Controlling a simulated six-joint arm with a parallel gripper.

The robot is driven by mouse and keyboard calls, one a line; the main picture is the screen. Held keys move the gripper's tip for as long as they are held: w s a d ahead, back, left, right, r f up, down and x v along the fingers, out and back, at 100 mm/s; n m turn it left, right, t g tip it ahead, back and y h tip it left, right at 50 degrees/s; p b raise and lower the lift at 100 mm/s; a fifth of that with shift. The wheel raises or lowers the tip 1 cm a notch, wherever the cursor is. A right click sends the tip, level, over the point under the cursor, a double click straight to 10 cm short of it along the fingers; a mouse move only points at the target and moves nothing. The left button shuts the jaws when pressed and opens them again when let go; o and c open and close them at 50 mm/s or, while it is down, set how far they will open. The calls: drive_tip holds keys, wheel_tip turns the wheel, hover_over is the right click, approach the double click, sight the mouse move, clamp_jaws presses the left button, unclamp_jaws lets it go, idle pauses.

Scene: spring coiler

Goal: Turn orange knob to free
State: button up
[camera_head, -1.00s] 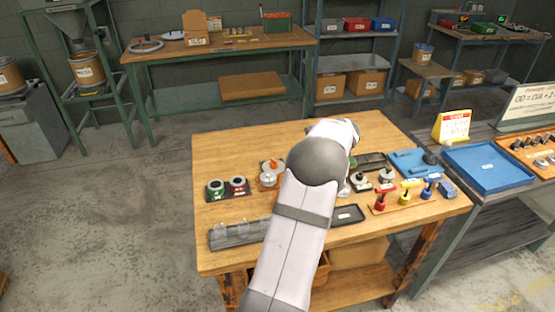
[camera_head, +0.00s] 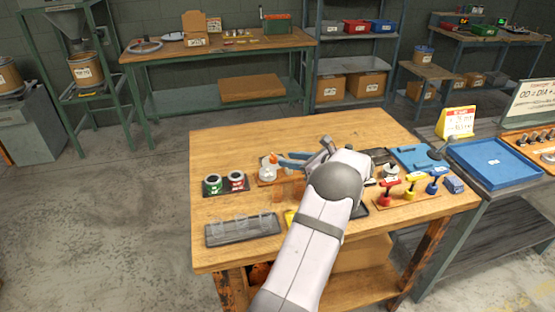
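The orange knob (camera_head: 273,158) sits on top of a small light-coloured fixture (camera_head: 266,172) on a wooden base, left of the middle of the workbench. My gripper (camera_head: 284,159) reaches in from the right with its blue fingers pointing left at the knob. The two fingers look spread apart, with their tips close beside the knob. I cannot tell whether they touch it. My wrist and forearm hide part of the bench to the right of the fixture.
Green and red round items (camera_head: 225,184) stand on a dark mat to the left. A grey tray (camera_head: 243,238) with clear cups is in front. Red, yellow and blue handled tools (camera_head: 411,188) stand at the right, near a blue tray (camera_head: 490,165). The bench's back left is clear.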

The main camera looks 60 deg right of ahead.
sight(276, 158)
drive_tip(key=shift+p+x, duration=0.75)
drive_tip(key=shift+x, duration=2.65)
clamp_jaws()
